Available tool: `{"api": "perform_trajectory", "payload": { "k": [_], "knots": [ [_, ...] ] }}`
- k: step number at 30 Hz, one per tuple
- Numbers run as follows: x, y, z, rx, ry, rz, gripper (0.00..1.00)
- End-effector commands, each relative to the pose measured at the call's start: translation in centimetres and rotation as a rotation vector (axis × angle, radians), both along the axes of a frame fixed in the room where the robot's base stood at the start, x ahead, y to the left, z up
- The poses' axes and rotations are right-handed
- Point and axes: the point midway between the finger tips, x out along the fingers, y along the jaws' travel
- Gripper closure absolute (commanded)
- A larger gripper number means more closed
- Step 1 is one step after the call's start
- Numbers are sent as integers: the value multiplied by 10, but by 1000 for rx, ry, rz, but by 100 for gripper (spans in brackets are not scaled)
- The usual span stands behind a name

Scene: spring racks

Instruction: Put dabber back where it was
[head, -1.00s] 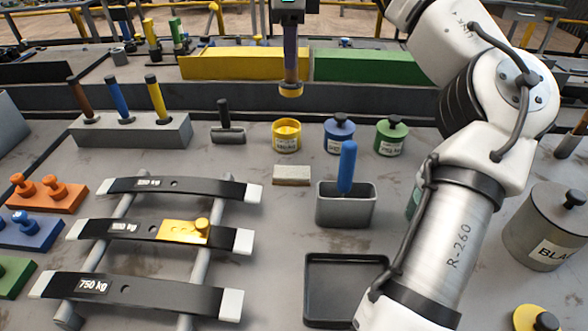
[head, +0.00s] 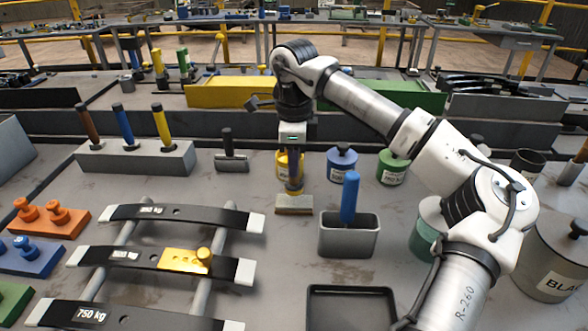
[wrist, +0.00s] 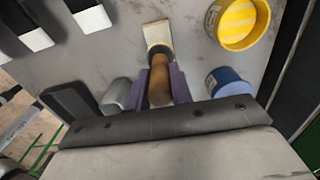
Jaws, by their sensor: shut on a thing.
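The dabber (head: 294,176), with a brown wooden handle and a yellow end, hangs upright from my gripper (head: 292,152). In the wrist view, my gripper's purple fingers (wrist: 160,86) are shut on the dabber's handle (wrist: 159,95).
A blue pot (head: 342,165) and a green pot (head: 393,167) stand right of the yellow pot. A grey bin (head: 348,240) with a blue-handled tool is right of the pad. A grey block (head: 135,159) with three handles and a black-handled tool (head: 231,160) are left. Dark leaf springs (head: 180,216) lie in front.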

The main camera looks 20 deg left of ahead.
Motion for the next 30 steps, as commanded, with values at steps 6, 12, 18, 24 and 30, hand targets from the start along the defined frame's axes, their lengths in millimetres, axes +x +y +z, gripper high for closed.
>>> {"api": "perform_trajectory", "payload": {
  "k": [6,12,18,24,30],
  "knots": [
    [0,0,-28,0,1,-1,100],
    [0,0,-29,-1,0,-1,100],
    [0,0,-32,-1,0,-1,73],
    [0,0,-32,-1,1,0,56],
    [0,0,-31,-1,0,0,56]
  ]
}}
